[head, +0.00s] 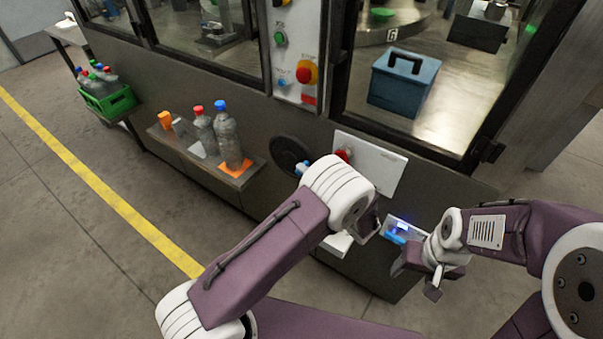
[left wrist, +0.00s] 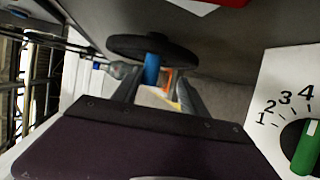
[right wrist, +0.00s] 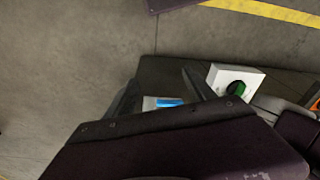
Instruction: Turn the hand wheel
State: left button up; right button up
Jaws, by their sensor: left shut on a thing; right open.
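The hand wheel (head: 288,153) is a dark disc on the machine's front. In the left wrist view the wheel (left wrist: 125,46) shows edge-on, with the blue handle (left wrist: 151,69) between the fingers. My left gripper (left wrist: 157,85) is shut on that handle; in the head view the wrist mostly hides its fingers. My right gripper (head: 426,279) is open and empty, apart from the machine front, below a small blue-lit device (head: 402,231).
A white panel with a red knob (head: 344,155) is right of the wheel. A dial with a green knob (left wrist: 306,148) is near my left gripper; it also shows in the right wrist view (right wrist: 236,86). A shelf (head: 188,150) with bottles is on the left. The floor in front is clear.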

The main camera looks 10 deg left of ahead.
pick_arm(q)
jog(key=v, duration=0.6)
jog(key=shift+s+d, duration=0.15)
jog(key=shift+d, duration=0.05)
jog(key=shift+r, duration=0.1)
